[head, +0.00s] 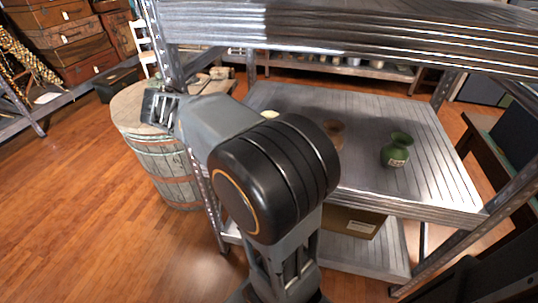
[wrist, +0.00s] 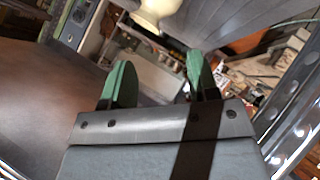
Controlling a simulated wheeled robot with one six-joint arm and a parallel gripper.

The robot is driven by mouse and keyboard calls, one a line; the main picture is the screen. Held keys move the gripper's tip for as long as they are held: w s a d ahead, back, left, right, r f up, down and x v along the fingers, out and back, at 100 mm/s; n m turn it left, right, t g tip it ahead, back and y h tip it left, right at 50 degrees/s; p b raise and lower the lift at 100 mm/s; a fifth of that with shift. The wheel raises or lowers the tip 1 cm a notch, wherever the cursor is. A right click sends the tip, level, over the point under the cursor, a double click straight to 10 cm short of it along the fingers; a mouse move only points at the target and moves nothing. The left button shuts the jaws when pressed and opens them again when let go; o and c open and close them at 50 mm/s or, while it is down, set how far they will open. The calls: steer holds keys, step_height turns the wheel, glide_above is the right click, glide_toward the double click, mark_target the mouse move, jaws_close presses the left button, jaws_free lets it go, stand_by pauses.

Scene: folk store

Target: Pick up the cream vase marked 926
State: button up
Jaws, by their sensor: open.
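A cream vase (wrist: 155,12) shows at the top of the wrist view, cut off by the picture edge, beyond my fingertips. In the head view a small cream top (head: 270,114) shows on the metal shelf, mostly hidden behind my arm; it looks like the same vase. No number can be read on it. My gripper (wrist: 157,64) is open, with two green fingers apart and nothing between them. In the head view my gripper end is at the left, near the shelf post and above the barrel. The vase is apart from the fingers.
A green vase (head: 397,150) with a label and a brown pot (head: 333,133) stand on the same metal shelf (head: 430,185). An upper shelf board (head: 350,30) hangs above. A wooden barrel (head: 165,160) stands left of the post (head: 212,205). Open floor lies at lower left.

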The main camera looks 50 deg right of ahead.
mark_target(261, 116)
steer(key=d+f+m+h+b, duration=0.1)
steer(key=d+b, duration=0.1)
steer(key=d, duration=0.2)
steer(key=w+d+f+m+g+h+b, duration=0.1)
steer(key=d+f+b, duration=0.1)
steer(key=d, duration=0.3)
steer(key=d+f+m+h+b, duration=0.1)
steer(key=d+f+b, duration=0.1)
steer(key=d, duration=0.2)
steer(key=shift+w+d+f, duration=0.2)
steer(key=shift+d, duration=0.05)
steer(key=shift+b+x, duration=0.3)
steer(key=shift+x, duration=0.45)
steer(key=shift+r, duration=0.1)
steer(key=shift+c, duration=0.4)
steer(key=c, duration=0.7)
jaws_close()
